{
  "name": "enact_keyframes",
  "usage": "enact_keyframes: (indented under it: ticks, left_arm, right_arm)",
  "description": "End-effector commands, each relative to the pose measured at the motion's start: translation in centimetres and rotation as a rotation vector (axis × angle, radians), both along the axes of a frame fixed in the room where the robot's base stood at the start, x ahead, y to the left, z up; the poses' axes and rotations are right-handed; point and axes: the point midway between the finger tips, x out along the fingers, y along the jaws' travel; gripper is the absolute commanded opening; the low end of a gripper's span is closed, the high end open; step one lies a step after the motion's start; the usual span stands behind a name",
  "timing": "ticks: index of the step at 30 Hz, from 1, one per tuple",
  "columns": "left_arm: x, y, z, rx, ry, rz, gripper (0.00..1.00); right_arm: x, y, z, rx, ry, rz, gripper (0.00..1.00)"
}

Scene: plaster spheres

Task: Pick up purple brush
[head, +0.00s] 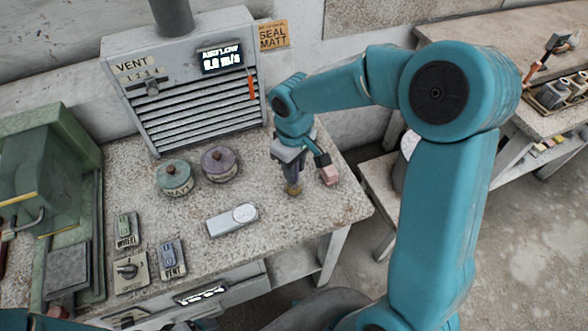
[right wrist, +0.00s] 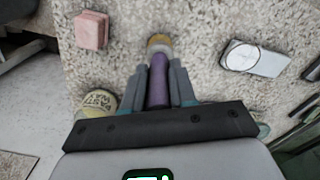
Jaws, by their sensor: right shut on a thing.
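My right gripper (head: 290,160) points down over the right part of the speckled bench (head: 250,195). It is shut on the purple brush, whose purple handle (right wrist: 157,85) lies between the fingers in the right wrist view. The brush's pale collar and tan tip stick out past the fingertips. In the head view the tan tip of the brush (head: 294,190) shows just below the gripper, and the handle is mostly hidden. I cannot tell whether the tip touches the bench. My left gripper is not in view.
A pink block (head: 329,175) sits just right of the gripper. A silver gauge (head: 232,219) lies to the left, with a teal-lidded pot (head: 174,177) and a purple-lidded pot (head: 220,163) behind it. A slatted vent box (head: 190,90) stands at the back. The bench's right edge is close.

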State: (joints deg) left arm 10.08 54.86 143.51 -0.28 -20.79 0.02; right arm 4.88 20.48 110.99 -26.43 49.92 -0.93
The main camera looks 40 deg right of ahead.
Motion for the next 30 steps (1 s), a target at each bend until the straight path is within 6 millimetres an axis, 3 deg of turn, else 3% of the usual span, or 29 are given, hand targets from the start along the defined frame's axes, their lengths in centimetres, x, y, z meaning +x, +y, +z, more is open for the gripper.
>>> enact_keyframes:
  ticks: [5, 18, 24, 30]
  left_arm:
    - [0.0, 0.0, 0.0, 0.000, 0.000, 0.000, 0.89]
    - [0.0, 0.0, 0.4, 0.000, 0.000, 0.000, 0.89]
    - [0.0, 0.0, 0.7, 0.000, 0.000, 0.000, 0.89]
    - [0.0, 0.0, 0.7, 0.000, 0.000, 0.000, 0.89]
  right_arm:
    - [0.1, 0.0, 2.6, -0.001, -0.006, 0.000, 0.00]
    - [0.1, 0.0, 15.5, 0.000, -0.006, 0.001, 0.00]
    - [0.1, 0.0, 18.6, 0.000, -0.003, 0.001, 0.00]
    - [0.0, 0.0, 19.5, -0.001, -0.001, 0.000, 0.00]
